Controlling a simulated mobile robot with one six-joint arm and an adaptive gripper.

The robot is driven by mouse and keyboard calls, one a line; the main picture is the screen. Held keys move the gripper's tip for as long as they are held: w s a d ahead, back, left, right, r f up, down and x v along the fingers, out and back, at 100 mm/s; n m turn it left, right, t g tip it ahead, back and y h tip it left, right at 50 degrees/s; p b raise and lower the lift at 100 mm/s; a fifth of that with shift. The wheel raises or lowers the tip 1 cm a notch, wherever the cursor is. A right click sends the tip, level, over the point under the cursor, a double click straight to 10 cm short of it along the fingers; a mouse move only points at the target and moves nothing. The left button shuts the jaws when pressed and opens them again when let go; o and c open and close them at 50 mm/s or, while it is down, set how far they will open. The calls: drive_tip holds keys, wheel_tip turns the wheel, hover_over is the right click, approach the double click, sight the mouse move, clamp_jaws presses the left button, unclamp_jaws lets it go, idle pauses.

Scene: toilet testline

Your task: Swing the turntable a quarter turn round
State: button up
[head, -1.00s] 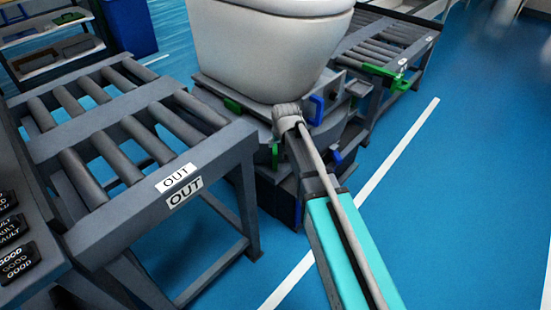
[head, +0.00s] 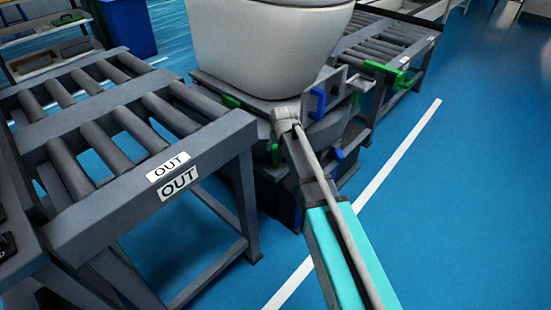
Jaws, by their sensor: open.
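The turntable (head: 262,104) is a grey platform on a dark stand in the middle of the head view. A white toilet bowl (head: 262,50) stands upright on it, its top cut off by the picture edge. A blue handle (head: 317,105) shows on the near right side, and a green handle (head: 231,101) on the left. Lower blue and green parts show on the stand. My teal arm reaches from the lower right to the turntable's near side. Its grey wrist end is close to the blue handle; I cannot tell whether they touch. My gripper's fingers are hidden.
A roller conveyor marked OUT (head: 140,140) stands close on the left. Another roller conveyor (head: 385,45) with a green part (head: 385,72) is behind on the right. A blue bin (head: 126,25) and a shelf (head: 45,45) are at the back left. The blue floor on the right is clear.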

sight(276, 151)
drive_tip(key=shift+b+x, duration=2.85)
drive_tip(key=shift+x, duration=0.55)
drive_tip(key=shift+c, duration=0.3)
clamp_jaws()
